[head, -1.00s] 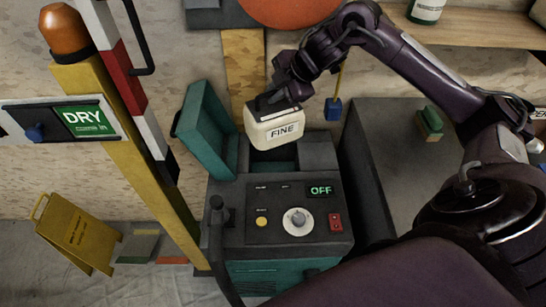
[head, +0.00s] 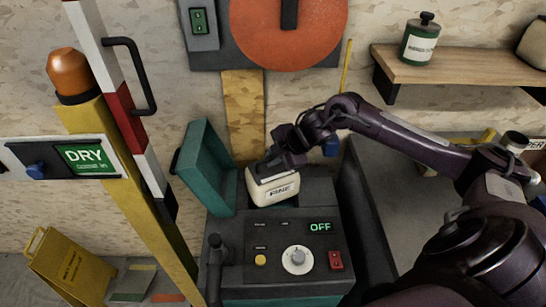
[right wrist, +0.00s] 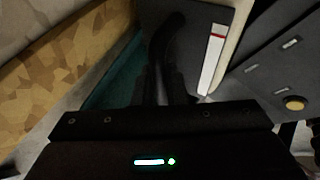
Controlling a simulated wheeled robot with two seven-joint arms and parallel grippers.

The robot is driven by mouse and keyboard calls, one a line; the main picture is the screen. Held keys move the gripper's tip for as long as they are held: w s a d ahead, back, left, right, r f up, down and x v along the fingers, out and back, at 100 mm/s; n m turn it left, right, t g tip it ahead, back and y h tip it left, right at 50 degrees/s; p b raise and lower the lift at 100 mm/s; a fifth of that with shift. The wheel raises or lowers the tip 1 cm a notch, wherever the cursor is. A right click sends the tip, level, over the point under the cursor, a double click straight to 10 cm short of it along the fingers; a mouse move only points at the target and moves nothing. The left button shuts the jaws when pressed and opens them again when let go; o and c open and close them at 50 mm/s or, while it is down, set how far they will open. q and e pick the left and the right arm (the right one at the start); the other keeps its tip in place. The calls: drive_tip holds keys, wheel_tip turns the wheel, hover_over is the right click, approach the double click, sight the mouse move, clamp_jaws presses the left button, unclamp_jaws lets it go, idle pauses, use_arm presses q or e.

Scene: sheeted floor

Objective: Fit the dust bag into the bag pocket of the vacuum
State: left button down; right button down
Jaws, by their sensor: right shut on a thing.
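The cream dust bag (head: 272,190) with a dark label hangs upright, slightly tilted, at the mouth of the vacuum's bag pocket. Its lower edge looks level with or just inside the opening; the exact depth is hidden. The vacuum (head: 285,277) is dark grey and teal, and its teal lid (head: 206,167) stands open on the left. My right gripper (head: 277,166) is shut on the bag's top from above. In the right wrist view its dark fingers (right wrist: 163,85) are in shadow and the bag is hard to make out. My left gripper is not in view.
The vacuum's control panel (head: 300,245) reads OFF. A yellow post (head: 140,200) with a DRY sign (head: 85,158) stands at left, near a yellow floor sign (head: 68,268). A wooden shelf (head: 465,68) with a green bottle (head: 420,40) is at upper right. A grey cabinet (head: 400,200) stands right.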

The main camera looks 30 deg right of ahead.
drive_tip(key=shift+r, duration=0.1)
drive_tip(key=shift+f, duration=0.45)
drive_tip(key=c, duration=1.5)
unclamp_jaws()
drive_tip(key=shift+o, duration=0.2)
drive_tip(key=shift+r, duration=0.6)
drive_tip(key=b+v, duration=0.2)
drive_tip(key=v, duration=0.9)
drive_tip(key=shift+s+r, duration=0.2)
drive_tip(key=shift+s, duration=0.1)
drive_tip(key=shift+d, duration=0.15)
